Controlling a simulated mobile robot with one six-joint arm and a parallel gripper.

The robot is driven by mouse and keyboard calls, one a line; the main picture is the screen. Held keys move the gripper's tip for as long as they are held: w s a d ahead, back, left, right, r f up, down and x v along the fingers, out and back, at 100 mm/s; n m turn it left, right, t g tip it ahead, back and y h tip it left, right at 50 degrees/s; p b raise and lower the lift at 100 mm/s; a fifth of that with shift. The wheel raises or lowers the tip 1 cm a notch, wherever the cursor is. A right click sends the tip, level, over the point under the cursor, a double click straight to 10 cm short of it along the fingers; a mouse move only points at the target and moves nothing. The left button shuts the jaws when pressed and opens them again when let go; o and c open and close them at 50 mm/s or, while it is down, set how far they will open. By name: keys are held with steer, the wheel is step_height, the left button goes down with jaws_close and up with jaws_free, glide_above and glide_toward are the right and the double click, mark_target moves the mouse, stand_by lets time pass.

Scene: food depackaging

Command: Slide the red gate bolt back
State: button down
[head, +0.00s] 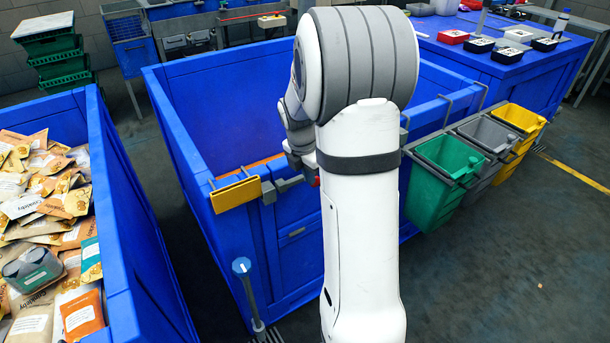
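A small red piece (316,181), probably part of the red gate bolt, shows just left of my white arm. It is at the front wall of the large blue bin (205,215), at the right end of a grey bar and block (270,191). The rest of the bolt is hidden behind my arm. My gripper (300,164) is at the bin's front rim, just above and left of the red piece. Its fingers are small and partly hidden, so I cannot tell whether they are open or touching the bolt.
A yellow plate (236,194) hangs on the front rim. A blue-topped post (242,266) stands in front. A blue bin of packets (120,225) is at left. Green (437,205), grey (490,135) and yellow (520,118) bins hang at right. Floor at right is clear.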

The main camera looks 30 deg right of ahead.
steer(key=s+a+r+p, duration=0.1)
steer(key=a+r, duration=0.4)
steer(key=r, duration=0.6)
steer(key=shift+s+r+p, duration=0.3)
steer(key=shift+p, duration=0.3)
steer(key=shift+a, duration=0.1)
